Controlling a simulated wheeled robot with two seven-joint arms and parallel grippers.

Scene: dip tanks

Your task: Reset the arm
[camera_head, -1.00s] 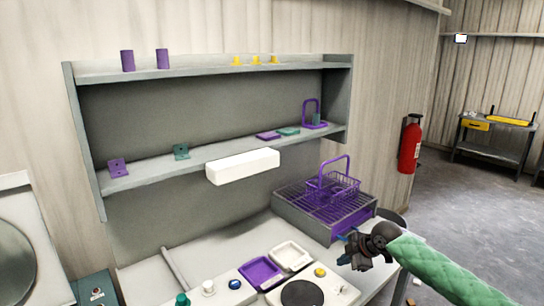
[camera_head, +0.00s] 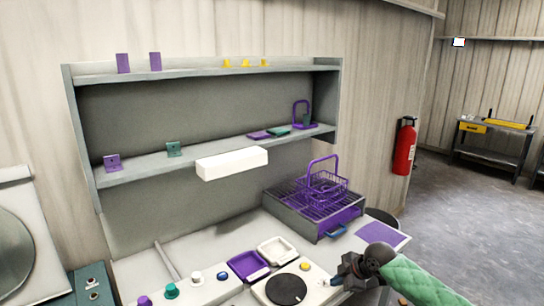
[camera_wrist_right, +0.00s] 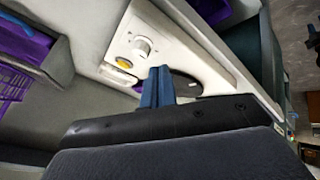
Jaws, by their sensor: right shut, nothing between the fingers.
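My right arm, in a green sleeve, comes in from the lower right of the head view. Its dark gripper (camera_head: 336,281) is shut and empty, beside the right edge of the white panel (camera_head: 312,294) with the dark round plate (camera_head: 286,290). In the right wrist view the blue fingers (camera_wrist_right: 158,87) are together with nothing between them, and the white panel with a knob (camera_wrist_right: 141,47) and a yellow button (camera_wrist_right: 125,63) shows beyond them. My left gripper is not in view.
A purple wire basket (camera_head: 322,187) stands on the rack box (camera_head: 290,212). A purple mat (camera_head: 382,233) lies right of it. Purple (camera_head: 248,266) and white (camera_head: 276,251) trays lie on the bench. A shelf unit (camera_head: 205,74) stands behind. Open floor (camera_head: 450,215) lies at the right.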

